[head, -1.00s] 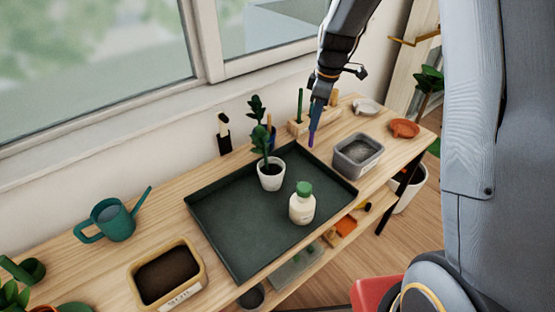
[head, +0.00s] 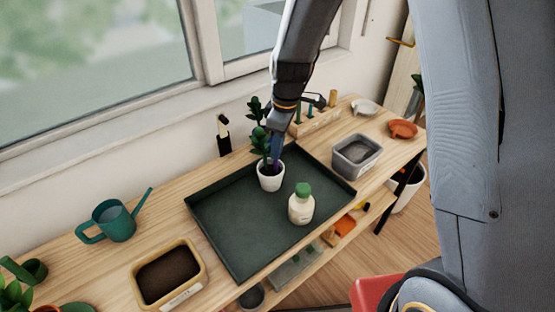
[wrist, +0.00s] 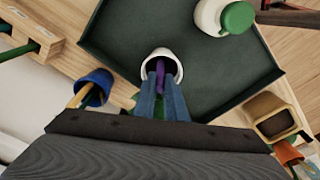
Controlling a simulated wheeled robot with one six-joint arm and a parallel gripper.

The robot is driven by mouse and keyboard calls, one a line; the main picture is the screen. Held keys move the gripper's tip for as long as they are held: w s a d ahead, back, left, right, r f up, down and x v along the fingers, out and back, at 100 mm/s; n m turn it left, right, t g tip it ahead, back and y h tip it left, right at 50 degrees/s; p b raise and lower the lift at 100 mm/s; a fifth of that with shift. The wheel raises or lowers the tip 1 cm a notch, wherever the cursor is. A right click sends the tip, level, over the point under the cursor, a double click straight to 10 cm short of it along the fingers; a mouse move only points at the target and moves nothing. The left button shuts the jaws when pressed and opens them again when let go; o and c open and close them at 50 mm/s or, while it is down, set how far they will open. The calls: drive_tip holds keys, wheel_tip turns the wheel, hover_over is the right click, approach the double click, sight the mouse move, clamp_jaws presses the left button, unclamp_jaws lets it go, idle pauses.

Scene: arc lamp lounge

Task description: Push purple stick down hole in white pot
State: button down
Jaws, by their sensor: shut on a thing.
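The white pot (head: 271,183) stands on the dark green tray (head: 240,242) and holds dark soil and a leafy green plant (head: 259,135). It also shows in the wrist view (wrist: 161,54), below my fingers. My gripper (head: 277,150) is over the pot, pointing down, beside the plant. In the wrist view my blue fingers (wrist: 162,103) are shut on the purple stick (wrist: 160,72), whose end points down into the pot's opening. I cannot tell whether the tip touches the soil. The hole itself is hidden.
A cream bottle with a green cap (head: 301,205) stands on the tray, right of the pot. A grey bin (head: 357,157) is to the right, with a wooden tool rack (head: 318,122) behind. A blue cup (wrist: 95,86) is near my gripper. The tray's front left is clear.

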drive_tip(key=b, duration=0.2)
hover_over(277, 173)
drive_tip(key=shift+w+d+f, duration=0.1)
drive_tip(key=shift+w+f, duration=0.05)
drive_tip(key=shift+f, duration=0.9)
drive_tip(key=shift+w+f, duration=0.1)
drive_tip(key=shift+f, duration=0.95)
drive_tip(key=shift+f, duration=0.1)
drive_tip(key=c, duration=1.8)
unclamp_jaws()
wheel_tip(277, 173, up, 12)
drive_tip(key=d+b, duration=0.1)
drive_tip(key=b, duration=0.3)
drive_tip(key=s+d+f+m, duration=0.2)
drive_tip(key=s+d+m, duration=0.4)
drive_tip(key=s+d, duration=0.1)
drive_tip(key=s+d+f+m+h, duration=0.1)
drive_tip(key=s+d+f+m, duration=0.2)
drive_tip(key=s+d+m, duration=0.4)
drive_tip(key=shift+s+f+m+t, duration=0.3)
drive_tip(key=shift+s+t, duration=0.1)
drive_tip(key=shift+s, duration=0.15)
drive_tip(key=shift+r, duration=0.1)
